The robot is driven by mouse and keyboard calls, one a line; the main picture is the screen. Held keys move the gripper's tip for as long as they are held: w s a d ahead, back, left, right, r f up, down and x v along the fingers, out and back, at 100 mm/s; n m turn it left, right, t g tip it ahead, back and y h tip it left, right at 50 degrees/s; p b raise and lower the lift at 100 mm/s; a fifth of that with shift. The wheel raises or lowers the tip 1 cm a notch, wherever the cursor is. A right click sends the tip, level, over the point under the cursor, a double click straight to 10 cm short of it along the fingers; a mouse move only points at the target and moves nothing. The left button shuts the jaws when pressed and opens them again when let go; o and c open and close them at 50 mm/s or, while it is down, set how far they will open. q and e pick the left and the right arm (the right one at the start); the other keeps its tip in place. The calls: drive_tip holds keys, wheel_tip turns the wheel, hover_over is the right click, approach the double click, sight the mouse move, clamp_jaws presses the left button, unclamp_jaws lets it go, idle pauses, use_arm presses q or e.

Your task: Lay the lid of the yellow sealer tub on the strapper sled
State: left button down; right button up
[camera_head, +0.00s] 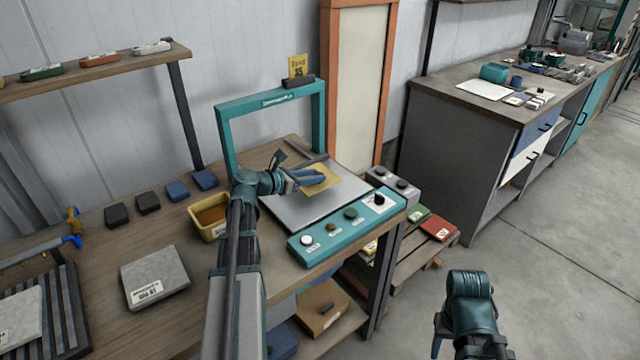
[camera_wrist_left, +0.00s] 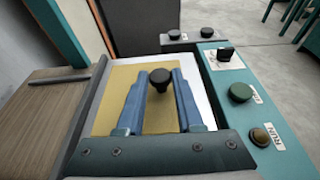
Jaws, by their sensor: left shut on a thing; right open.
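The yellow lid (camera_head: 328,180) is a flat square with a black knob; it also shows in the left wrist view (camera_wrist_left: 112,98). My left gripper (camera_head: 312,178) is shut on the lid's knob, with its blue fingers (camera_wrist_left: 160,82) on either side. The lid is over the grey metal plate of the strapper sled (camera_head: 300,212); I cannot tell whether it touches the plate. The yellow sealer tub (camera_head: 207,228) stands lidless left of the sled, brown inside and partly behind my left arm. My right gripper (camera_head: 440,335) is open over the floor, partly out of view.
A teal arch (camera_head: 222,130) stands over the sled's back, and a teal button panel (camera_head: 345,228) runs along its front. Dark and blue blocks (camera_head: 148,202) line the bench's back. A grey labelled block (camera_head: 155,278) lies at the bench's front left. Open floor is at right.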

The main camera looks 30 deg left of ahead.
use_arm(q)
drive_tip(key=shift+w+a, duration=0.25)
drive_tip(key=shift+w, duration=0.1)
drive_tip(key=shift+s+f, duration=0.1)
drive_tip(key=shift+f, duration=0.05)
drive_tip(key=shift+f+b, duration=0.35)
drive_tip(key=shift+b, duration=0.15)
wheel_tip(320, 180, down, 2)
drive_tip(key=shift+d+f+b, duration=0.1)
drive_tip(key=shift+f+b, duration=0.15)
drive_tip(key=shift+b, duration=1)
drive_tip(key=shift+f, duration=0.2)
drive_tip(key=c, duration=0.5)
unclamp_jaws()
drive_tip(key=shift+c, duration=0.2)
drive_tip(key=shift+r, duration=0.2)
